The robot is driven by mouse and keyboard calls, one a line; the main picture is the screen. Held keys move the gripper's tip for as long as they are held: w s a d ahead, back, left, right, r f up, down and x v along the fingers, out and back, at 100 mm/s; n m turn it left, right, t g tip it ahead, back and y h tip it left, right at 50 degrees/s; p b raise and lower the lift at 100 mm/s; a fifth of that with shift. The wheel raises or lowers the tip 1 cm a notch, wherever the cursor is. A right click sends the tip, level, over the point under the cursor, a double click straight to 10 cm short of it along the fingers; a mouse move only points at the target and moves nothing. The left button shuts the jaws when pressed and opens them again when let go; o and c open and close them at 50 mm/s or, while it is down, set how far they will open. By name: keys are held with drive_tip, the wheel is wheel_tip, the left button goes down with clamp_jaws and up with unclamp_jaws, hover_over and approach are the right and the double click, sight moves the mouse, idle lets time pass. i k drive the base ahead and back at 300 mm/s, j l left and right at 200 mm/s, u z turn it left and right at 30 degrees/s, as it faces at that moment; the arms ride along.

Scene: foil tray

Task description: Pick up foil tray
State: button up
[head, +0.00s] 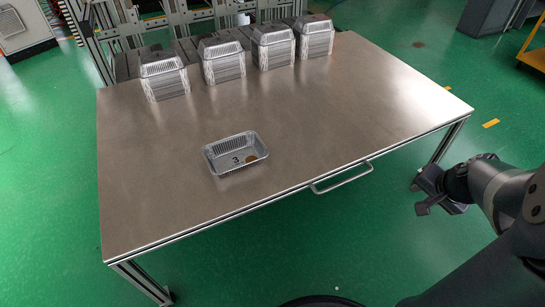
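A single silver foil tray (212,163) sits upright on the metal table, left of the table's middle and toward the near edge. It has a crimped rim, a mark like a "3" inside, and a small brownish patch at its right end. My gripper (424,205) is off the table's right side, past the near edge and well apart from the tray. Its fingers are dark and small in the view, and I cannot tell whether they are open or shut.
Several stacks of foil trays, such as this leftmost one (166,78), stand along the back of the table (330,115). A handle (342,179) sticks out from the near edge. The surface around the single tray is clear. A metal frame stands behind the table.

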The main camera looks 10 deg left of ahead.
sight(225, 158)
drive_tip(key=u, duration=1.65)
drive_tip(key=i+l+u, duration=0.15)
drive_tip(key=l+u, duration=0.2)
drive_tip(key=l, duration=0.45)
drive_tip(key=i+l+u, duration=0.1)
drive_tip(key=l+u, duration=0.2)
drive_tip(key=l, duration=0.5)
